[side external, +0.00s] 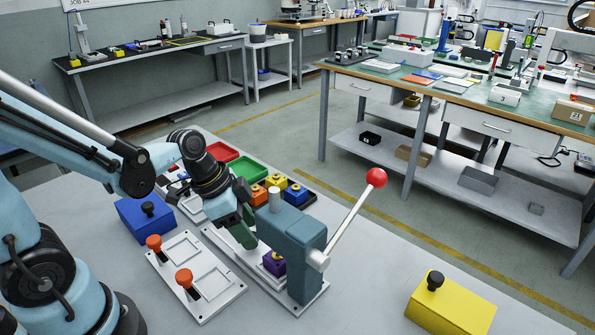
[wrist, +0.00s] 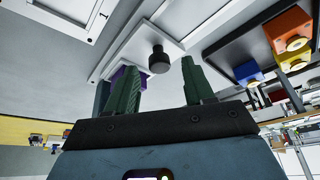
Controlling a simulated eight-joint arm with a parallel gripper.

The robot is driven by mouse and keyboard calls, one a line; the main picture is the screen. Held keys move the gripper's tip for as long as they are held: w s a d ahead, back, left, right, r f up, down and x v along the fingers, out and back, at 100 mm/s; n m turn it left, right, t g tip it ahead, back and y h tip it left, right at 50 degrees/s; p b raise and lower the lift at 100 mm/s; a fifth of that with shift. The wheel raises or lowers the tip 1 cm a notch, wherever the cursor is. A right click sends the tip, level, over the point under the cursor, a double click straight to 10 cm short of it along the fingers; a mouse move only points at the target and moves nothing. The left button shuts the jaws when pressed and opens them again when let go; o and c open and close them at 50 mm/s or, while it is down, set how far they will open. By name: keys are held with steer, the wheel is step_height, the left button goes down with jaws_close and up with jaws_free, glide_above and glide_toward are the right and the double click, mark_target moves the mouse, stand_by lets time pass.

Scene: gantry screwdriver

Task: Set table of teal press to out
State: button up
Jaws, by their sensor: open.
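The teal press (side external: 306,245) stands on a pale base plate at the centre of the side view, with a lever ending in a red ball (side external: 376,177). A purple block (side external: 273,263) sits under its head; it shows partly behind a finger in the wrist view (wrist: 117,74). A black knob (wrist: 158,60) stands on a white plate in the wrist view; it looks like the press table's knob, hidden in the side view. My gripper (side external: 246,226) is open, left of the press. Its green fingers (wrist: 160,68) appear either side of the knob; contact is not visible.
A white fixture with two orange knobs (side external: 170,264) lies to the left. A blue box (side external: 146,217) is behind it, and a yellow box (side external: 451,305) is at right. Red (side external: 221,152) and green (side external: 248,169) trays and coloured blocks (side external: 276,181) sit behind the gripper.

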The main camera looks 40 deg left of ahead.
steer(key=shift+w+d+f, duration=0.1)
steer(key=shift+f, duration=0.3)
jaws_close()
